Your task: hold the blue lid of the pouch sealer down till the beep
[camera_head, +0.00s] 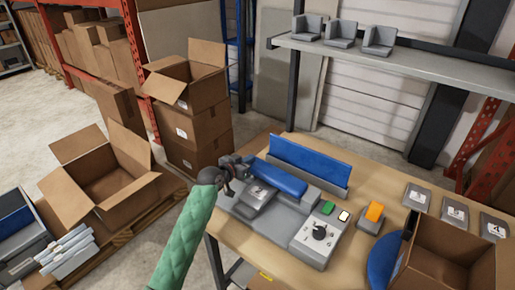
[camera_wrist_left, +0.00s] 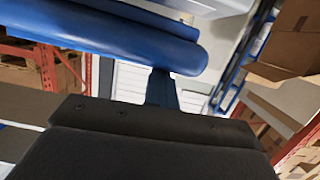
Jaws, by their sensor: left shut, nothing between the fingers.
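The pouch sealer (camera_head: 287,222) is a grey machine on the wooden table, with a dial and a green button at its right front. Its blue lid (camera_head: 275,178) is a rounded bar over the back of the body. I cannot tell how far down it is. My left gripper (camera_head: 238,168) is shut and empty at the lid's left end. In the left wrist view the dark gripper (camera_wrist_left: 150,135) fills the bottom, and the blue lid (camera_wrist_left: 110,35) crosses the top. Contact between them is not clear. My right gripper is not in view.
A blue upright panel (camera_head: 310,165) stands just behind the lid. An orange item (camera_head: 375,212), several grey labelled plates and an open carton (camera_head: 450,250) are at the right of the table. Open cartons (camera_head: 105,190) stand on a pallet at the left. A grey shelf (camera_head: 400,62) is above.

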